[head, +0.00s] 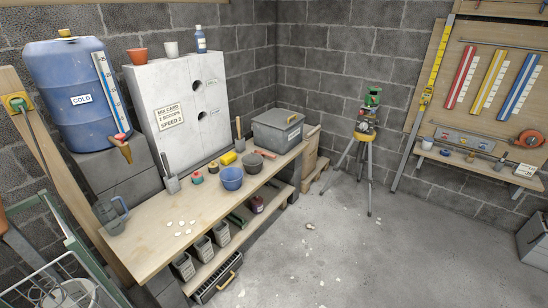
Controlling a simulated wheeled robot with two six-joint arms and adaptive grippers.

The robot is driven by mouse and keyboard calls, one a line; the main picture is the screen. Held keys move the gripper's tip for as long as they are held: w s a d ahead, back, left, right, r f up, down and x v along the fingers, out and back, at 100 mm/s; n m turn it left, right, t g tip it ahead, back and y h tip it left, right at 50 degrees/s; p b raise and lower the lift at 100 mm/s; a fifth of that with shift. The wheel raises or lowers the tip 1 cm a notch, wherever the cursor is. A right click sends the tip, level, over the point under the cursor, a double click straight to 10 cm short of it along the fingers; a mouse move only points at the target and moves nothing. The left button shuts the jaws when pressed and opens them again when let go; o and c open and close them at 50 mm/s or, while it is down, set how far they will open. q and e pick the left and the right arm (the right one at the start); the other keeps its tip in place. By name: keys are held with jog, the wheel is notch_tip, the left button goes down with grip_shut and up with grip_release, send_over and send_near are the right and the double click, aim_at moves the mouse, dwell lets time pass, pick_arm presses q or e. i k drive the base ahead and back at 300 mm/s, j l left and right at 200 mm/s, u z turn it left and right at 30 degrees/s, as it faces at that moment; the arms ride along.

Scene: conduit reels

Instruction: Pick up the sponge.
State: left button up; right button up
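A small yellow block (228,158), which looks like the sponge, lies on the wooden workbench (150,235). It sits behind the blue bowl (231,178), close to the foot of the white board (178,115). A small dark item with a red part (213,167) is just left of it. It is too small in the picture to make out its texture. Neither of my grippers shows in the head view.
A grey lidded bin (277,131) stands at the bench's far end, and a blue barrel (82,95) at the left. A clear jug (110,215) is on the near end. A tripod (367,150) stands on the floor. The floor (320,245) right of the bench is mostly clear.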

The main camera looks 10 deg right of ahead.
aim_at(227, 159)
jog(key=u, duration=2.45)
jog(key=z, duration=2.45)
jog(key=i+l+u, duration=0.1)
jog(key=u, duration=0.6)
jog(key=i+l+u, duration=0.2)
jog(key=l, duration=0.2)
jog(key=i+l+u, duration=0.25)
jog(key=l, duration=0.2)
jog(key=i+l+u, duration=0.2)
jog(key=l, duration=0.25)
jog(key=l+u, duration=0.25)
jog(key=l, duration=0.2)
jog(key=l+u, duration=0.2)
jog(key=l, duration=0.3)
jog(key=i, duration=0.05)
